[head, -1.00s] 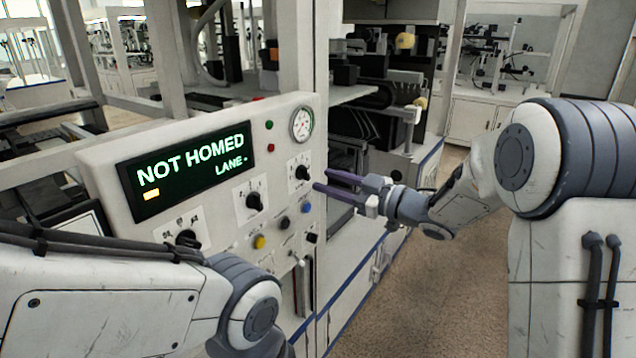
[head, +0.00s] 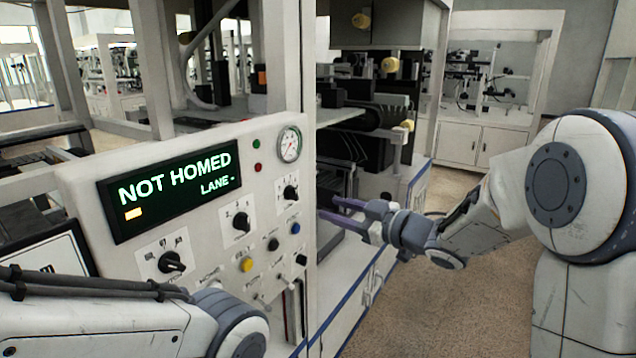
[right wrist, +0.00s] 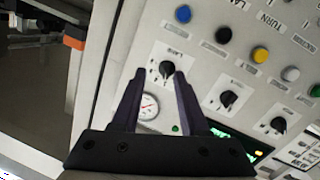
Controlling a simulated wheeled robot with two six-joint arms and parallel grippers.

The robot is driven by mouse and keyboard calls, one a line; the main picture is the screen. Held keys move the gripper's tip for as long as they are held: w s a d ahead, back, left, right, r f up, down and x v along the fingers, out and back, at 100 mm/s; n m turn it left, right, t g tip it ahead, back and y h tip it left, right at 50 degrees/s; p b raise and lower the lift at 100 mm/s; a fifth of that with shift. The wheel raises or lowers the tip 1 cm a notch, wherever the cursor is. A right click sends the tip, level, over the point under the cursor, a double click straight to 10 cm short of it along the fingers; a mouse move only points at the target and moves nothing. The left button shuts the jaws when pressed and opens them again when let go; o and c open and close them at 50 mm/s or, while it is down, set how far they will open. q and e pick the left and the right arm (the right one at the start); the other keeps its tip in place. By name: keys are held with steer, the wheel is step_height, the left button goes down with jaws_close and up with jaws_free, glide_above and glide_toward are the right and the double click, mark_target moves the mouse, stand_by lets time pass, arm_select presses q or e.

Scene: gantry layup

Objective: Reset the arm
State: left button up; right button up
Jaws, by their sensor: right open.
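The control panel (head: 75,185) has a green-lit display (head: 165,190) reading "NOT HOMED" and "LANE -". Its black knobs include the lane knob (head: 291,192), a middle knob (head: 241,221) and a lower-left knob (head: 170,262). A yellow button (head: 246,264), a black button (head: 273,244) and a blue button (head: 295,228) sit below. My right gripper (head: 332,210) is open and empty, right of the panel. In the right wrist view its open fingers (right wrist: 160,76) frame the lane knob (right wrist: 167,69); contact cannot be told. My left gripper is out of view; my left arm crosses the lower left.
A round gauge (head: 289,145) and green and red lamps are on the panel's upper right. A frame post (head: 284,60) rises behind the panel. Machinery stands behind my right gripper. Brown floor (head: 420,300) is open at the lower right.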

steer(key=s+a+f+m+g+h, duration=0.3)
steer(key=s+f+m+h, duration=0.2)
steer(key=s+f+h, duration=0.5)
steer(key=s+f+g, duration=0.2)
steer(key=s+g, duration=0.2)
steer(key=s, duration=0.8)
steer(key=s+f+g, duration=0.3)
steer(key=s+g, duration=0.2)
steer(key=s, duration=0.8)
steer(key=shift+d+h, duration=0.25)
steer(key=shift+h, duration=0.05)
